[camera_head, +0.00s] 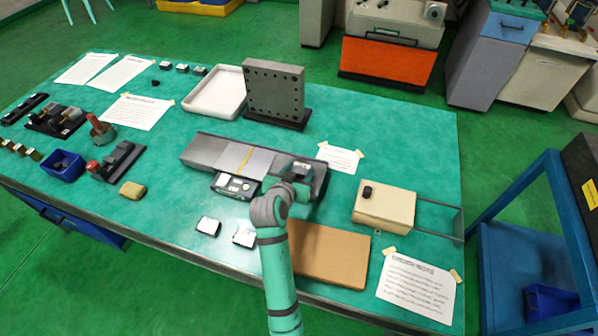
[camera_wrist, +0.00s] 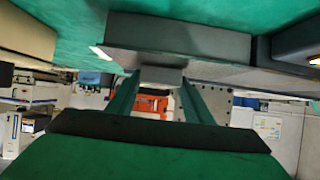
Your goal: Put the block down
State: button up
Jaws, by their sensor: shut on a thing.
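My gripper (camera_head: 299,181) is over the right part of a long grey metal bed (camera_head: 205,150) on the green bench. It is shut on a small grey block (camera_head: 302,167), which is partly hidden by the gripper in the head view. In the wrist view, which is upside down, the two fingers of my gripper (camera_wrist: 157,90) hold the block (camera_wrist: 160,75) at their tips. The block appears very close to the bed's surface, but I cannot tell whether it touches.
A digital readout (camera_head: 234,186) is at the bed's front. Two small blocks (camera_head: 208,226) (camera_head: 245,237) lie in front. A brown board (camera_head: 328,252) and a beige box (camera_head: 384,205) lie to the right. An upright drilled plate (camera_head: 274,90) and white tray (camera_head: 215,92) stand behind.

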jog(key=o, duration=1.6)
jog(key=shift+f, duration=0.15)
jog(key=shift+o, duration=0.2)
jog(key=shift+r, duration=0.2)
jog(key=v, duration=1.2)
jog(key=shift+a+f, duration=0.1)
